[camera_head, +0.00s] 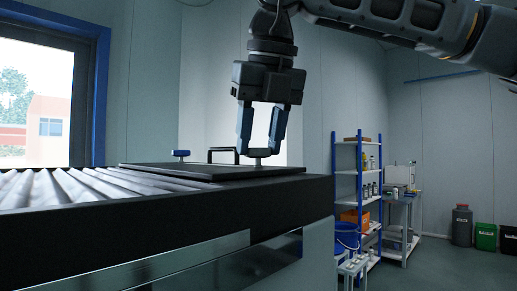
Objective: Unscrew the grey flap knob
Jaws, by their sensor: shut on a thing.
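The grey flap knob (258,154) stands on the dark flap panel (200,172), near the panel's right end. My gripper (259,150) points straight down above the panel, with its two blue fingers around the knob. It is shut on the knob, and the fingertips hide part of its sides. A blue knob (181,154) stands on the left part of the panel. A black handle (222,150) rises between the two knobs.
A roller bed (70,188) lies left of the panel, within a dark frame (250,205). A blue-posted shelf (346,172) with bottles and boxes stands behind at right. Bins (485,236) stand at the far right. The space around my gripper above the panel is clear.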

